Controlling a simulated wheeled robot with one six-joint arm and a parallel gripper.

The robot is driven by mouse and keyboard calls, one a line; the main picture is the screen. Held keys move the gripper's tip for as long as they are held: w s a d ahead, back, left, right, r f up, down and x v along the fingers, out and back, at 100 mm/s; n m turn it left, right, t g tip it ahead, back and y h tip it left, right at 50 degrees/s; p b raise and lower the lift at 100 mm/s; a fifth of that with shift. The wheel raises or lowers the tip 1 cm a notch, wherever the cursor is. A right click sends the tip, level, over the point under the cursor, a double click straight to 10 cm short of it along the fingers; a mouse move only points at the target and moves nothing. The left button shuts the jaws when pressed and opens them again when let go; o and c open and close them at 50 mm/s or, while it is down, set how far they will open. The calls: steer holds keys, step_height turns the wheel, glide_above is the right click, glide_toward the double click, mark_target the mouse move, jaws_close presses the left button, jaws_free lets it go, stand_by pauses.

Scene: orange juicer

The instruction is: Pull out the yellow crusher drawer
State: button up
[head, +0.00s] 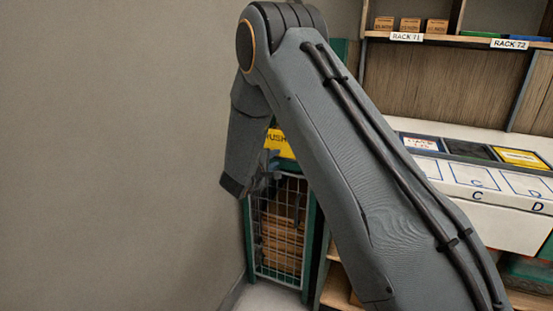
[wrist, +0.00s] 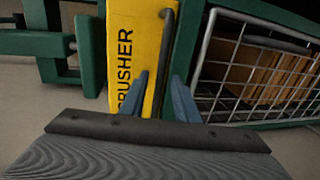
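The yellow crusher drawer (wrist: 128,52) fills the upper middle of the wrist view, with its CRUSHER label turned sideways. A long dark handle (wrist: 166,50) runs along its front. My gripper (wrist: 162,97) is open, its two blue fingers apart, one on each side of the handle's line in the picture. I cannot tell whether the fingers touch the handle or how deep they reach. In the head view, the yellow front (head: 279,145) shows partly between my arm links. My gripper there is mostly hidden.
A wire mesh door (head: 280,225) with wooden material behind it is below the drawer; it also shows in the wrist view (wrist: 262,78). A green frame (wrist: 90,55) borders the drawer. A bare wall (head: 110,150) stands at left, a white counter (head: 440,130) at right.

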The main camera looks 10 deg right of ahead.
steer(key=shift+x, duration=1.3)
jaws_close()
steer(key=shift+s, duration=0.1)
